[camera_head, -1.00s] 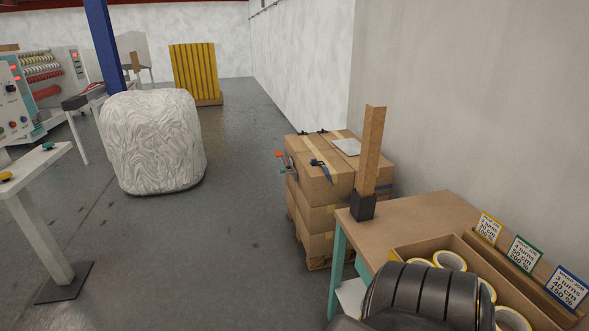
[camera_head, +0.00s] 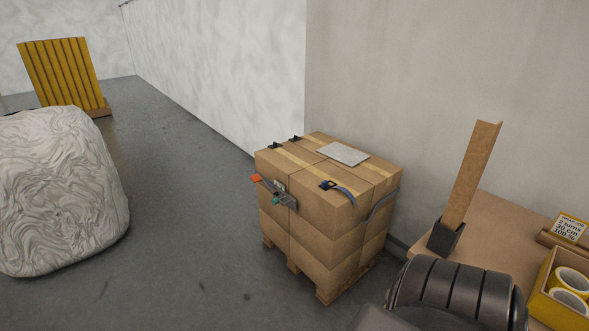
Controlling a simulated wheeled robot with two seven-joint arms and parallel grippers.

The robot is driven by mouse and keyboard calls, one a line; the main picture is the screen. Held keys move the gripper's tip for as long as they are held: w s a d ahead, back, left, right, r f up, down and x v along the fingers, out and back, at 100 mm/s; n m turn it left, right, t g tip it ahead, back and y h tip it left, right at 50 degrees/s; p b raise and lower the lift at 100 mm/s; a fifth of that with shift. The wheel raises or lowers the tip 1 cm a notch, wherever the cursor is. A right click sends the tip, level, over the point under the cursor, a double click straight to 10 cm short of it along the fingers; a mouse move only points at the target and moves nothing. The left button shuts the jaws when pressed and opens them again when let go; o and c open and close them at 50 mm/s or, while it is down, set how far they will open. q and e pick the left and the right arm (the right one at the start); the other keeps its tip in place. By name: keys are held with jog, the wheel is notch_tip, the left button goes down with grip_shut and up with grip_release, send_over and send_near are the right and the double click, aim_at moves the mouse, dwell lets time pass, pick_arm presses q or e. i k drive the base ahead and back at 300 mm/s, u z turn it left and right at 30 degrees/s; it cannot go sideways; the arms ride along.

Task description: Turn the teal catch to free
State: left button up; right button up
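A teal catch (camera_head: 276,200) shows on the front of a stack of cardboard boxes (camera_head: 325,235), at the lower part of a grey metal buckle (camera_head: 287,197). An orange tab (camera_head: 256,178) sticks out at the buckle's left end. The catch is too small in view to tell how it is turned. Neither of my grippers is in view. A dark, ribbed part of my own body fills the bottom right.
A table (camera_head: 498,225) with a bin of tape rolls (camera_head: 572,281) is at right. A wrapped bale (camera_head: 55,190) stands at left. The floor between is clear.

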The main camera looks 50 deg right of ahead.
aim_at(274, 201)
jog(key=z, duration=0.8)
jog(key=i, duration=1.1)
jog(key=z, duration=1.65)
jog(key=i, duration=0.45)
jog(key=z, duration=0.4)
